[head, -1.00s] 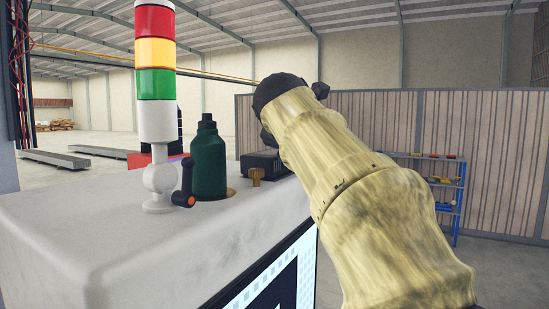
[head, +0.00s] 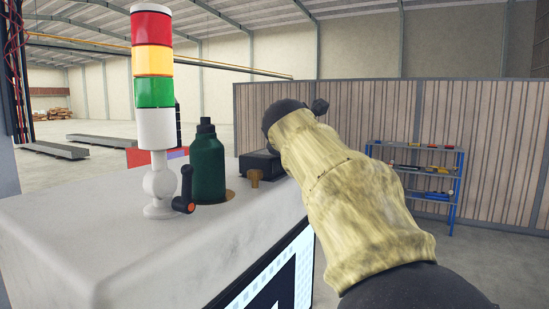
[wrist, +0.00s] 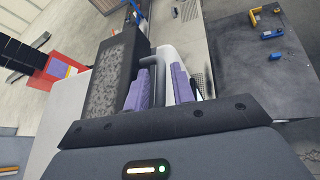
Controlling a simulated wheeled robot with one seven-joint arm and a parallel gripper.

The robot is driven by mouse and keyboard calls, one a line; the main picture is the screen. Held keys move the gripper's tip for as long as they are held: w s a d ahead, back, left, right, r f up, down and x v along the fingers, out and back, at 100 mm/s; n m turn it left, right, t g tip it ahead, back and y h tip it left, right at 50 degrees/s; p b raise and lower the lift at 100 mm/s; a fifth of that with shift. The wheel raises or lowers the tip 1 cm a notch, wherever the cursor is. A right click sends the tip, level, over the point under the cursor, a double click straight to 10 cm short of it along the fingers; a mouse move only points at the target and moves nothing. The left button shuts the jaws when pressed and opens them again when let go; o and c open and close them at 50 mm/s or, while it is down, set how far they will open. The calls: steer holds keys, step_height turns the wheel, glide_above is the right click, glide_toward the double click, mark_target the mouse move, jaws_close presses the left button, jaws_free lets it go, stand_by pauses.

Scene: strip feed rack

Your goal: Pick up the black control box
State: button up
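The black control box (head: 260,163) sits on the far right part of the white cabinet top in the head view, partly hidden by my arm. In the wrist view, a dark box with a speckled grey face (wrist: 108,80), which looks like the same box, lies just left of my gripper (wrist: 162,80). Its two purple fingers are apart, with a dark bent bar (wrist: 157,72) between them. The left finger overlaps the box's right edge in the picture; I cannot tell whether they touch. The gripper is hidden behind my arm in the head view.
On the white cabinet (head: 90,225) stand a red-yellow-green signal tower (head: 154,75), a dark green bottle (head: 207,165), a black lever (head: 186,190) and a brass knob (head: 254,177) close to the box. A blue shelf (head: 425,170) stands at the right beyond open floor.

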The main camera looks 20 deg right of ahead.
steer(key=shift+s, duration=0.1)
jaws_close()
stand_by(1.5)
